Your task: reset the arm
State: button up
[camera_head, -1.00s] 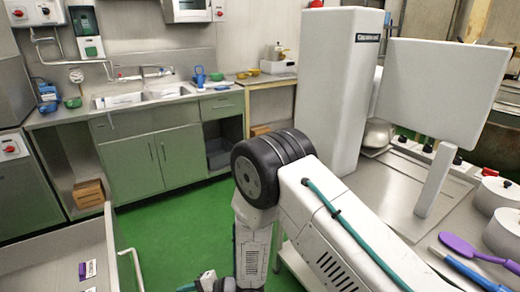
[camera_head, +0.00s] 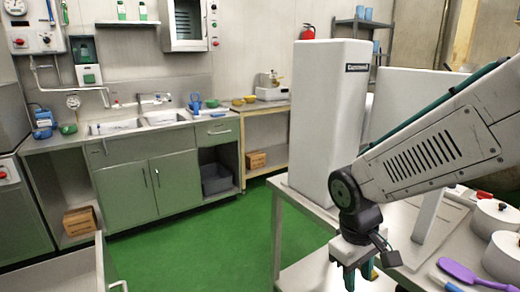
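My arm reaches in from the right edge, over the steel table (camera_head: 305,262). My gripper (camera_head: 358,278) hangs at the arm's end and points down near the bottom of the picture. Its teal and dark fingers are partly cut off by the lower edge, so I cannot tell whether it is open or shut, or whether it holds anything. A tall white machine column (camera_head: 328,120) stands just behind the wrist, and a white panel (camera_head: 408,100) to its right is partly hidden by my arm.
A green-fronted sink counter (camera_head: 150,172) lines the back wall. A grey open-topped cart (camera_head: 60,275) is at lower left. The green floor (camera_head: 215,245) between is clear.

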jog(key=s+d+r+m+t+y, duration=0.1)
jog(key=s+d+r+m, duration=0.1)
jog(key=s+r, duration=0.3)
jog(key=s+d+r+m+t, duration=0.1)
jog(key=s+d+r+m, duration=0.2)
jog(key=s+r, duration=0.3)
jog(key=s+d, duration=0.1)
jog(key=s, duration=0.1)
jog(key=shift+s+d+r+m+y, duration=0.3)
jog(key=shift+s+d+y, duration=0.05)
jog(key=shift+y, duration=0.05)
jog(key=shift+d, duration=0.1)
